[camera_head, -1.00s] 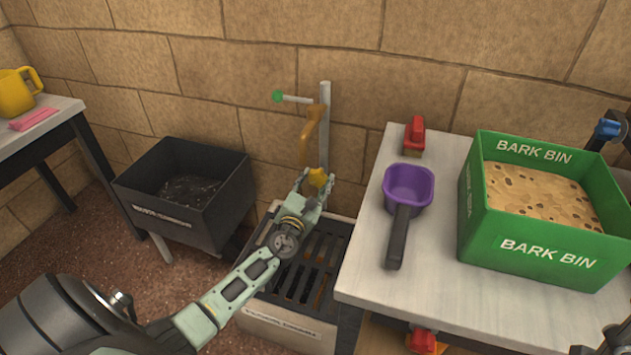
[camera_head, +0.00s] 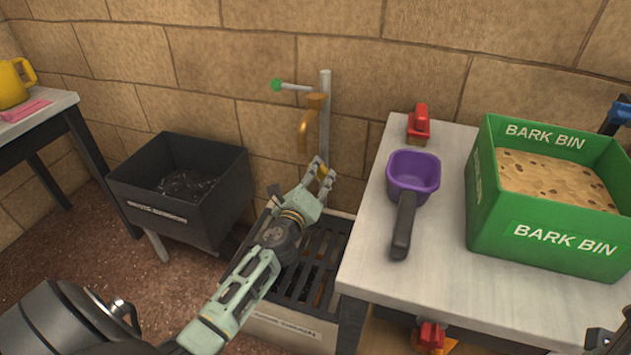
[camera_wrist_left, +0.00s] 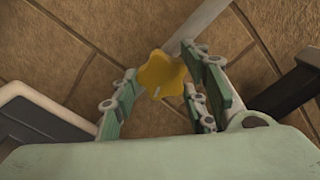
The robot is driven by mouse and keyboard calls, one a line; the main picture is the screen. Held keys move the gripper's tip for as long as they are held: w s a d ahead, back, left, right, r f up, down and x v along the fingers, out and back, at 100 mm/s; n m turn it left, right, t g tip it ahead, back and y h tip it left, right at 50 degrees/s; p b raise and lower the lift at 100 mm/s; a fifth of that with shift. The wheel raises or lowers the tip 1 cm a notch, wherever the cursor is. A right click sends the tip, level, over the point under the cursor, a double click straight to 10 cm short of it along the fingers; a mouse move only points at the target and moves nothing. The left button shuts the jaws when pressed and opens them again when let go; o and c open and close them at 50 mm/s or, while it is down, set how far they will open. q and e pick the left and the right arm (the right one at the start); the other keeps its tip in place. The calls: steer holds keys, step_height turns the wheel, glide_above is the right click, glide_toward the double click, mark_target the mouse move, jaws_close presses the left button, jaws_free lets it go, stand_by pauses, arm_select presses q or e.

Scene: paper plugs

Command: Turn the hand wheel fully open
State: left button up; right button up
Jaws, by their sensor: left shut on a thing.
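The hand wheel is a yellow, star-like knob (camera_head: 325,174) low on the grey standpipe (camera_head: 325,130) by the wall. In the left wrist view the wheel (camera_wrist_left: 163,75) sits between the two finger pads. My left gripper (camera_head: 321,176) is shut on the wheel, and its fingers hide part of the rim. An orange spout (camera_head: 306,120) hangs above the wheel. A side lever with a green ball end (camera_head: 277,85) sticks out left near the pipe top.
A slotted dark grate (camera_head: 312,270) lies below the wheel. A black bin (camera_head: 165,208) stands to its left. The table (camera_head: 375,255) at right carries a purple scoop (camera_head: 413,175), a red clamp-like piece (camera_head: 418,125) and the green bark bin (camera_head: 548,245).

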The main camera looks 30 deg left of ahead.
mark_target(316, 174)
arm_select(q)
steer(key=n, duration=0.6)
steer(key=shift+d+r+p, duration=0.2)
steer(key=shift+d+p, duration=0.1)
steer(key=n, duration=0.4)
steer(key=shift+w+n+p, duration=0.1)
steer(key=shift+n+p, duration=0.25)
steer(key=shift+n, duration=0.05)
steer(key=shift+a, duration=0.1)
steer(key=o, duration=1.3)
steer(key=shift+c, duration=0.2)
steer(key=shift+a+f, duration=0.1)
steer(key=shift+p+v, duration=0.7)
steer(key=shift+v, duration=1.4)
